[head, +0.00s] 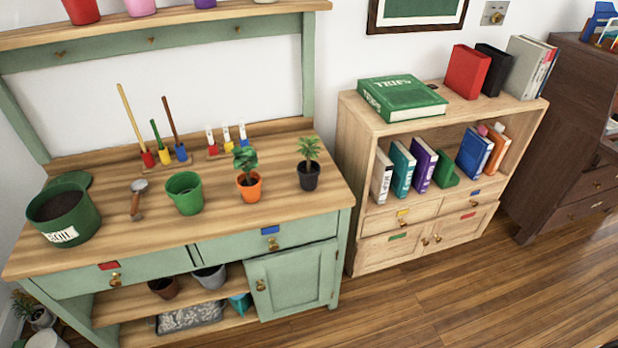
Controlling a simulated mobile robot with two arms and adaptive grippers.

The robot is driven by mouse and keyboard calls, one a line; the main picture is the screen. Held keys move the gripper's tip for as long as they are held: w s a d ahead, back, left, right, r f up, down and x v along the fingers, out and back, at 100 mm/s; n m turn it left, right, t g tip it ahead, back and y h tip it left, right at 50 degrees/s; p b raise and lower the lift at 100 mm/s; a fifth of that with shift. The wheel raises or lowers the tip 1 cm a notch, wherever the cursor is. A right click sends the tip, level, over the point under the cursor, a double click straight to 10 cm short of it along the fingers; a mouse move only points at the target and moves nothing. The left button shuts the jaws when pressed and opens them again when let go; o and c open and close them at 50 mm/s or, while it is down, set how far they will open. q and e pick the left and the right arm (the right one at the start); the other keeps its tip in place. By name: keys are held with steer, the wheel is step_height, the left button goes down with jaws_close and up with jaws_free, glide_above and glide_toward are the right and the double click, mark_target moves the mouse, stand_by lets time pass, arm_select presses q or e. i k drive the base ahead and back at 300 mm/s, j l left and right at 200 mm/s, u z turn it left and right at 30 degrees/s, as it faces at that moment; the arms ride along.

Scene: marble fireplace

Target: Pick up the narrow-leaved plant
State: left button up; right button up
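A plant with narrow, pointed leaves (309,149) grows in a small black pot (308,178). It stands upright near the right end of the green potting bench's wooden top (328,192). To its left, a broader-leaved plant (245,160) stands in an orange pot (250,188). Neither of my grippers shows in the head view.
A green pot (185,194), a small hand tool (137,200) and a soil bucket (64,215) stand further left on the bench. Upright tools stand behind the pots. A wooden bookcase (352,140) is to the right. The wooden floor (470,290) in front is clear.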

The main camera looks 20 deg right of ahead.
mark_target(308, 170)
steer(key=u, duration=0.25)
steer(key=l+u, duration=0.4)
steer(key=l, duration=0.25)
steer(key=l+u, duration=0.35)
steer(key=l, duration=0.35)
